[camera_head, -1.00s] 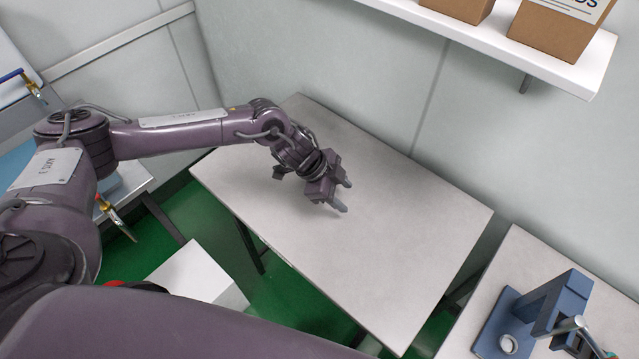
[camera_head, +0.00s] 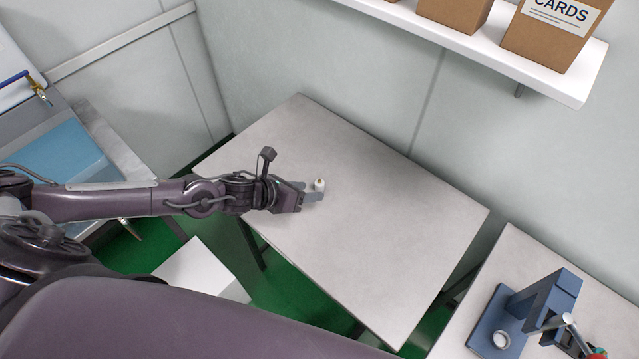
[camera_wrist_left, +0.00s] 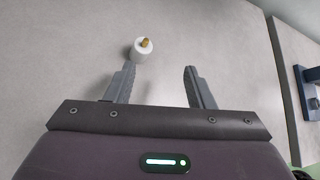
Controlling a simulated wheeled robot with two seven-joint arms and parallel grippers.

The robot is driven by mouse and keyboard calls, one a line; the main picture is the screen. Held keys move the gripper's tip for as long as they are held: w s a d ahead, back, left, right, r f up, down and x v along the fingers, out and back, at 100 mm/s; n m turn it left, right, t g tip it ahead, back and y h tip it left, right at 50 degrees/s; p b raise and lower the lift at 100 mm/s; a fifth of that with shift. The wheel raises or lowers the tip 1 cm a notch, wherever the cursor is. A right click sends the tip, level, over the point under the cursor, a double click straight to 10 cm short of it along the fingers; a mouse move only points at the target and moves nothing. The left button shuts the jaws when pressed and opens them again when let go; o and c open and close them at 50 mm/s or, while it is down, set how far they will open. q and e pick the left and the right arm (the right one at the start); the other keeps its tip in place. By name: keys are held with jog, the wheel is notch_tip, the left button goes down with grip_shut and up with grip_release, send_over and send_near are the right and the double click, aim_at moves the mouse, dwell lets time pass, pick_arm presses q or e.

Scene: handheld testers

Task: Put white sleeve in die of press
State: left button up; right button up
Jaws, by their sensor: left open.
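In the left wrist view the sleeve (camera_wrist_left: 143,49) is just beyond the left finger's tip, not between the fingers. My left gripper (camera_head: 314,193) is low over the table beside the sleeve, its fingers apart and empty; they also show in the left wrist view (camera_wrist_left: 160,75). The blue press (camera_head: 545,300) stands on the table at the lower right. Its die (camera_head: 501,340) is a pale ring on the blue base. My right gripper is not in view.
The grey table (camera_head: 400,230) is otherwise clear. A gap separates it from the press table (camera_head: 515,250). A white shelf (camera_head: 545,75) with cardboard boxes (camera_head: 553,32) hangs on the back wall. A blue-topped bench (camera_head: 60,160) is at the left.

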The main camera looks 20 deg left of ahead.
aim_at(316, 185)
pick_arm(q)
jog(key=m, duration=0.1)
jog(key=a+m, duration=0.2)
jog(key=shift+s+r+t, duration=0.3)
jog(key=shift+s+r, duration=0.05)
jog(key=shift+r, duration=0.05)
jog(key=shift+w+m+y, duration=0.1)
jog(key=shift+m+y, duration=0.2)
jog(key=shift+p+x, duration=0.35)
jog(key=shift+x, duration=0.9)
jog(key=shift+a+p+x, duration=0.2)
jog(key=shift+p+x, duration=0.15)
jog(key=shift+x, duration=0.95)
jog(key=shift+a+p+x, duration=0.15)
jog(key=shift+p+x, duration=0.15)
jog(key=shift+x, duration=1)
jog(key=shift+f, duration=0.15)
grip_shut()
